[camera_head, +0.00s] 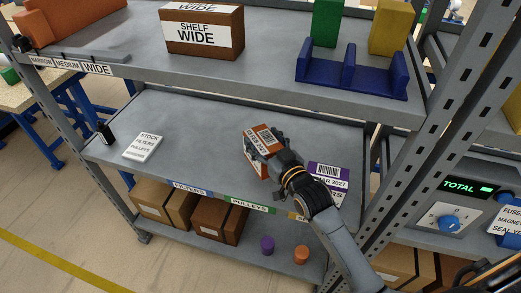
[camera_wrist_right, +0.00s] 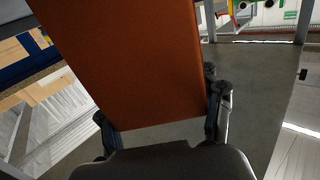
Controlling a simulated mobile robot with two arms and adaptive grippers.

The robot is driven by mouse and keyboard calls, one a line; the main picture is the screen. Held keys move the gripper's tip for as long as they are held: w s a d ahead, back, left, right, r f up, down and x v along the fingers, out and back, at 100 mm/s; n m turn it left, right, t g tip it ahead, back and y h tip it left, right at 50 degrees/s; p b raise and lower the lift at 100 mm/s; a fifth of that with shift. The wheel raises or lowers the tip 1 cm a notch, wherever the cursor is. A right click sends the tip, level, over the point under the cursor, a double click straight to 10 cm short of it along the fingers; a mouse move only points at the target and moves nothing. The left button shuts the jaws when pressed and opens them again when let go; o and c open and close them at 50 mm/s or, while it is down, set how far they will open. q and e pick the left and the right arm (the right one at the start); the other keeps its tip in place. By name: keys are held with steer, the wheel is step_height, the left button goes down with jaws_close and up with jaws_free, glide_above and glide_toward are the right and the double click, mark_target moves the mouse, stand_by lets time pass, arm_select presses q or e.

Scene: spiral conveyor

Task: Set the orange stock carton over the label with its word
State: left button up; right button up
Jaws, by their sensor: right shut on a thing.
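The orange carton (camera_head: 252,139) has a white printed label whose word is too small to read. It is tilted, over the middle shelf, and I cannot tell whether it touches it. My right gripper (camera_head: 268,148) is shut on it. In the right wrist view the carton's plain orange side (camera_wrist_right: 130,60) fills the space between the fingers (camera_wrist_right: 163,122). On the shelf's front edge are a blue FILTERS label (camera_head: 190,188), a green PULLEYS label (camera_head: 250,205) and a yellowish label (camera_head: 296,216), mostly hidden by my arm. My left gripper is out of view.
A purple carton (camera_head: 328,172) stands right of my gripper, partly hidden. A stock card (camera_head: 143,147) and a small dark bottle (camera_head: 105,132) are at the shelf's left. Brown boxes (camera_head: 180,208) sit below. The upper shelf (camera_head: 270,70) overhangs the back. The shelf's left middle is clear.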

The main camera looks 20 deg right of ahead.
steer(key=shift+w+a+f, duration=0.15)
steer(key=shift+w+f, duration=0.05)
steer(key=shift+f, duration=0.05)
steer(key=f, duration=0.3)
steer(key=shift+w+a, duration=0.2)
steer(key=shift+w, duration=0.05)
steer(key=shift+f, duration=0.45)
steer(key=o, duration=1.2)
steer(key=shift+c, duration=0.2)
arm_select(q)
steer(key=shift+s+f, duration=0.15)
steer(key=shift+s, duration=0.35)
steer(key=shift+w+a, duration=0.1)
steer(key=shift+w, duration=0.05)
arm_select(e)
steer(key=v, duration=0.7)
steer(key=shift+s, duration=0.3)
